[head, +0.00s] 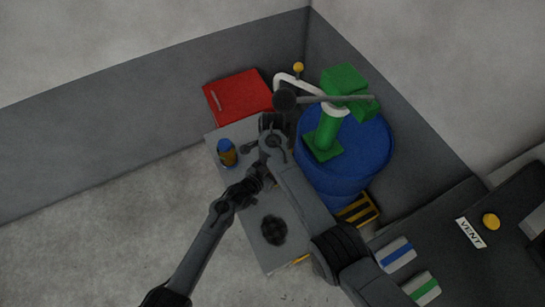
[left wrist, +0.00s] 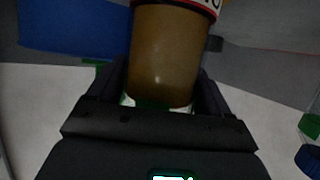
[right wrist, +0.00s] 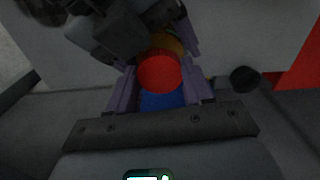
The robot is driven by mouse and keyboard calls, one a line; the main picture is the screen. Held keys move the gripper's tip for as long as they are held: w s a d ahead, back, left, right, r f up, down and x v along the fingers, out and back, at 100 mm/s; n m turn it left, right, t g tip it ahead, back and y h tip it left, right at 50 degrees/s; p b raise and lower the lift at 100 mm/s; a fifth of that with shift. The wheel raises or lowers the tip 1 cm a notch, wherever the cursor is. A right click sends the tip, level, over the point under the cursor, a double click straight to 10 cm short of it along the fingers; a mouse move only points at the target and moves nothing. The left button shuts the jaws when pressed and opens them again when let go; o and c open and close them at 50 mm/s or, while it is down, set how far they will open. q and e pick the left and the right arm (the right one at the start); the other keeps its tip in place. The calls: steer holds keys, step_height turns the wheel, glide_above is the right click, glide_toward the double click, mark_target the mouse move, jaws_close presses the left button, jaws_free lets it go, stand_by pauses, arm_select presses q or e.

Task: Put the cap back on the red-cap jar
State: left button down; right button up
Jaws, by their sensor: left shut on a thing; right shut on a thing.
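An amber-brown jar (left wrist: 165,50) stands between the fingers of my left gripper (left wrist: 162,85), which is shut on it. A red, white and black band shows at the upper edge of that view. My right gripper (right wrist: 160,80) is shut on the round red cap (right wrist: 158,73). A bit of the amber jar (right wrist: 168,43) shows just behind the cap, beside my left gripper. I cannot tell whether cap and jar touch. In the head view both grippers are close together over the table, and my arms hide the jar and cap.
A blue-capped jar (head: 226,152) stands on the grey table (head: 257,205), left of my grippers. A dark round thing (head: 273,230) lies nearer the front. A blue drum (head: 372,155) with a green fitting (head: 328,130) stands right. A red case (head: 238,95) lies behind.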

steer(key=shift+m, duration=0.7)
steer(key=o, duration=1.2)
steer(key=shift+c, duration=0.2)
steer(key=shift+r, duration=2.25)
